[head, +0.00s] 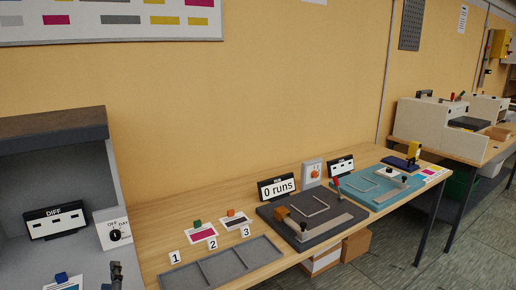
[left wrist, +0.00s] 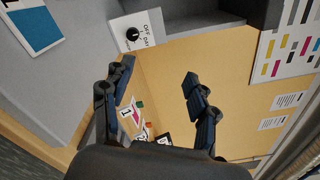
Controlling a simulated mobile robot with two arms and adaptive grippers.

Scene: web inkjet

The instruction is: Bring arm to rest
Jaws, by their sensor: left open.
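My left gripper (left wrist: 160,95) is open in the left wrist view, its two dark fingers apart with nothing between them. In the head view, part of my left gripper (head: 116,275) shows at the bottom edge, in front of the grey booth (head: 90,190). The gripper touches nothing that I can see. The knob panel marked OFF and DAY (head: 115,234) is just above it in the head view and also shows in the left wrist view (left wrist: 137,33). My right gripper is not in view.
A wooden bench (head: 150,213) runs right from the booth. It holds a grey slotted tray (head: 222,262), colour cards (head: 201,233), a "0 runs" display (head: 277,188), a dark press plate (head: 312,218) and a teal plate (head: 374,186). A card with a blue patch (head: 70,284) lies in the booth.

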